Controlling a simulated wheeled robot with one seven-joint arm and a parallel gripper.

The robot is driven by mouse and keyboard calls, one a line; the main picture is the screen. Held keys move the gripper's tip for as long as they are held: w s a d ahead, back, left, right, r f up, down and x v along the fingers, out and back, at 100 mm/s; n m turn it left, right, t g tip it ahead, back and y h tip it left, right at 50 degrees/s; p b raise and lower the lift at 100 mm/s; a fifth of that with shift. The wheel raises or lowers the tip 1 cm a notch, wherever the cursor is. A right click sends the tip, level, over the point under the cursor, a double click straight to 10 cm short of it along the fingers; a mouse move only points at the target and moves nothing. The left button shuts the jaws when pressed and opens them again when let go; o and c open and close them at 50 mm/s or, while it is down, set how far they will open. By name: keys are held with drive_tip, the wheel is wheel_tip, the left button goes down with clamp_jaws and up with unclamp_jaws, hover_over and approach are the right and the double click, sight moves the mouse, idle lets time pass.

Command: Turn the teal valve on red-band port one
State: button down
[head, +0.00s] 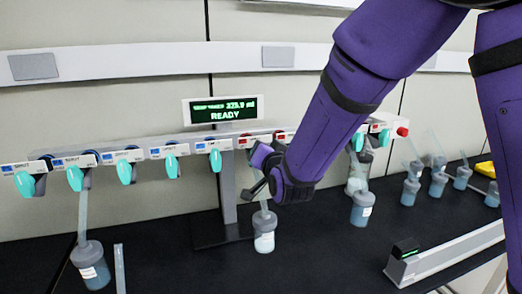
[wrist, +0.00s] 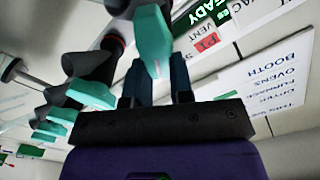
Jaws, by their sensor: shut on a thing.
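The teal valve on red-band port one shows in the wrist view (wrist: 152,42), between the two dark fingers of my gripper (wrist: 156,76). A red label (wrist: 206,42) sits beside it. In the head view my gripper (head: 258,172) is at the manifold just below the red-marked labels (head: 254,141), under the display. It hides the valve there. My gripper is shut on the teal valve. How far the valve is turned cannot be told.
Several teal valves (head: 215,160) with blue-marked labels line the manifold to the left. A display (head: 223,109) reads READY. More flasks (head: 362,208) stand right on the black bench (head: 330,255).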

drive_tip(key=m, duration=0.5)
drive_tip(key=shift+w+d+f+m, duration=0.1)
drive_tip(key=shift+d+f+m, duration=0.2)
drive_tip(key=shift+d+f, duration=0.1)
idle(0.3)
drive_tip(key=c, duration=1)
unclamp_jaws()
drive_tip(key=v, duration=1.1)
drive_tip(key=shift+w, duration=0.1)
